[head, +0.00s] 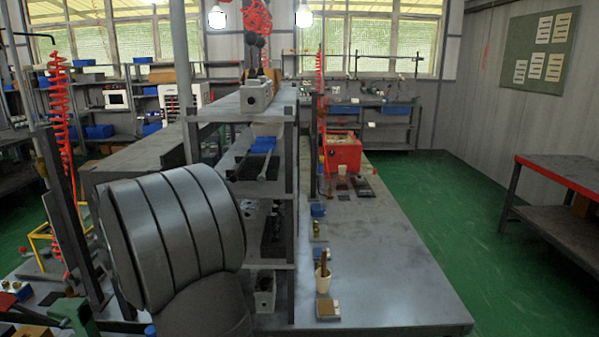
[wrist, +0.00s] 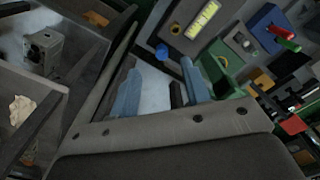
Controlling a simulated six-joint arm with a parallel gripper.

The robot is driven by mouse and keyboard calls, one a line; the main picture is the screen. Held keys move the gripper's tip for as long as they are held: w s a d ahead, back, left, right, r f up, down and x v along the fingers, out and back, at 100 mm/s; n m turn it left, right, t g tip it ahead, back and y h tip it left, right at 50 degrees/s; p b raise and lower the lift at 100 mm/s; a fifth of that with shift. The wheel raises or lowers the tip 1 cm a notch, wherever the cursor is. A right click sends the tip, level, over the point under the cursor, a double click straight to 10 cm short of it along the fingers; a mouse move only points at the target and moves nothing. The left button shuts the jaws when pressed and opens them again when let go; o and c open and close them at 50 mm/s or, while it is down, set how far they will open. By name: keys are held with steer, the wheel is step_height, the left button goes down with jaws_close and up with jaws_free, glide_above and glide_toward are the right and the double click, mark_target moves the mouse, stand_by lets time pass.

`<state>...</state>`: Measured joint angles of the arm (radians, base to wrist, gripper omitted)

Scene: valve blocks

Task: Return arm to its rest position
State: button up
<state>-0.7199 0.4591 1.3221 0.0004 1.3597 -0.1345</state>
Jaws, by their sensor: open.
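My gripper (wrist: 160,88) shows in the wrist view with its two blue-grey fingers apart. Only a pale bare surface shows between them, and it holds nothing. My gripper is not visible in the head view, where a large grey ribbed arm part fills the lower left. A grey valve block (head: 257,97) with a dark lever sits on top of the shelf rack in the head view. Another grey block (head: 264,288) sits low in the rack. A grey block (wrist: 43,48) also shows at the upper left of the wrist view, apart from my gripper.
The shelf rack (head: 292,220) stands beside the long grey bench (head: 400,295), whose right part is clear. A green vise-like tool (wrist: 218,75) is close to my right finger.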

steer(key=s+a+f+n, duration=0.1)
steer(key=s+a+f, duration=0.3)
steer(key=s+a, duration=0.3)
steer(key=s+a+f+n, duration=0.2)
steer(key=s+a+f, duration=0.2)
steer(key=s+a, duration=0.4)
steer(key=s+a+f+n, duration=0.1)
steer(key=s+a+f, duration=0.4)
steer(key=a, duration=0.9)
steer(key=shift+s+n, duration=0.4)
steer(key=shift+s, duration=0.9)
